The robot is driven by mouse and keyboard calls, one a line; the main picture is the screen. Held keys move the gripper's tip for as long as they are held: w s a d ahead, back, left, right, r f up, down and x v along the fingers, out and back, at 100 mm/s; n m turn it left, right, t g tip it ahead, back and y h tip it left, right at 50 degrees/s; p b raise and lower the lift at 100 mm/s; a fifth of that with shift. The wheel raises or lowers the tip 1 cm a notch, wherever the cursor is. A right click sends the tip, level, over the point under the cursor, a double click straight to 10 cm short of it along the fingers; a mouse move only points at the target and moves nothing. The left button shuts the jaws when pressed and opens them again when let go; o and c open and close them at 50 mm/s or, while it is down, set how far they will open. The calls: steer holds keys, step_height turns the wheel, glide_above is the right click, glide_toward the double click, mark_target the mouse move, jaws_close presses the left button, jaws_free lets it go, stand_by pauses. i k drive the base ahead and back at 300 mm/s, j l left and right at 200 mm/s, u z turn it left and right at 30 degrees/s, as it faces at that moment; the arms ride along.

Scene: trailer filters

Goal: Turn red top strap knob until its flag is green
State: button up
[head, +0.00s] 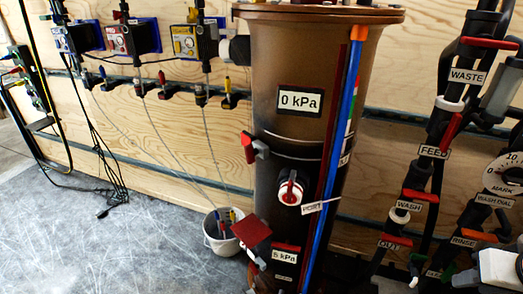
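The brown cylindrical filter housing (275,60) stands upright at the centre. A dark band (290,150) runs around its middle. A red knob-like part (248,148) with a pale bracket sticks out at the left end of this band. Lower left, a tilted red square plate (251,232) stands above a small red and white part (249,258). I cannot tell for sure which of these red parts is the top strap knob or its flag. No green flag shows beside either. My gripper is not recognisable in this view.
A white round port knob with a red handle (290,188) is on the housing front. Dark pipes with red-handled valves (417,195) and a dial (505,174) crowd the right. The floor (90,240) at left is mostly clear.

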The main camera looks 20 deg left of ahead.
mark_target(250, 152)
steer(key=k+l+u, duration=0.15)
steer(key=u, duration=1.6)
